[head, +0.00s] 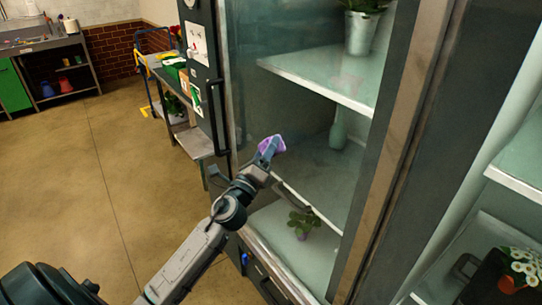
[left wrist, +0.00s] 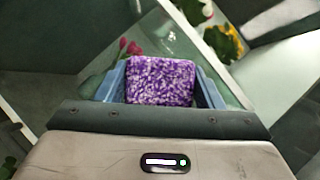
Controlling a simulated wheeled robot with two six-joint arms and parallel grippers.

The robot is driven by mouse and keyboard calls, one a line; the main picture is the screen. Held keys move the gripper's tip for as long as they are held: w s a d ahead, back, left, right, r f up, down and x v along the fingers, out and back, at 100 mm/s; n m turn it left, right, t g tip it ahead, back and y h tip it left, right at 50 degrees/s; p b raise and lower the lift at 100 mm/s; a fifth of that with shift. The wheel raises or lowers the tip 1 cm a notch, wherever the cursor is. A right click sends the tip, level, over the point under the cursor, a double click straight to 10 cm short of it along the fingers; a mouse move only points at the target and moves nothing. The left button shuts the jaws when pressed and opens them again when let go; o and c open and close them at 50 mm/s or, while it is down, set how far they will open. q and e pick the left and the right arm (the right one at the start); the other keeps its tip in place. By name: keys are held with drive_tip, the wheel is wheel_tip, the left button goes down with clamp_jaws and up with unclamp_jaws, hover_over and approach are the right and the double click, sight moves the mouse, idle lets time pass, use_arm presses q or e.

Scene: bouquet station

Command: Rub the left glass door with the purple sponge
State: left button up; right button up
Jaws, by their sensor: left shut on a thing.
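My left gripper (head: 266,152) is shut on the purple sponge (head: 277,142). In the left wrist view the speckled purple and white sponge (left wrist: 160,80) sits between the two blue fingers. The left glass door (head: 285,115) is a tall pane in a dark frame with a vertical handle on its left side. The sponge is in front of the lower middle of this pane, near its left side. I cannot tell whether it touches the glass. The pane shows a faint smudgy haze. My right gripper is not in view.
Behind the glass are white shelves (head: 330,82), a potted plant (head: 361,30) and a small plant (head: 304,222) low down. A trolley (head: 196,142) stands left of the cabinet. A sink bench (head: 45,45) is far left. The floor (head: 90,170) between is clear.

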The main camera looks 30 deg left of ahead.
use_arm(q)
drive_tip(key=shift+s, duration=0.1)
drive_tip(key=s+b, duration=0.1)
drive_tip(key=s+a+b, duration=0.1)
drive_tip(key=s, duration=0.1)
drive_tip(key=s+a+b, duration=0.1)
drive_tip(key=s, duration=0.1)
drive_tip(key=shift+s+a, duration=0.15)
drive_tip(key=shift+s, duration=0.1)
idle(0.3)
drive_tip(key=shift+s+a+b, duration=0.3)
drive_tip(key=shift+s+b, duration=0.4)
drive_tip(key=shift+s+a+b, duration=0.25)
drive_tip(key=shift+s+b, duration=0.4)
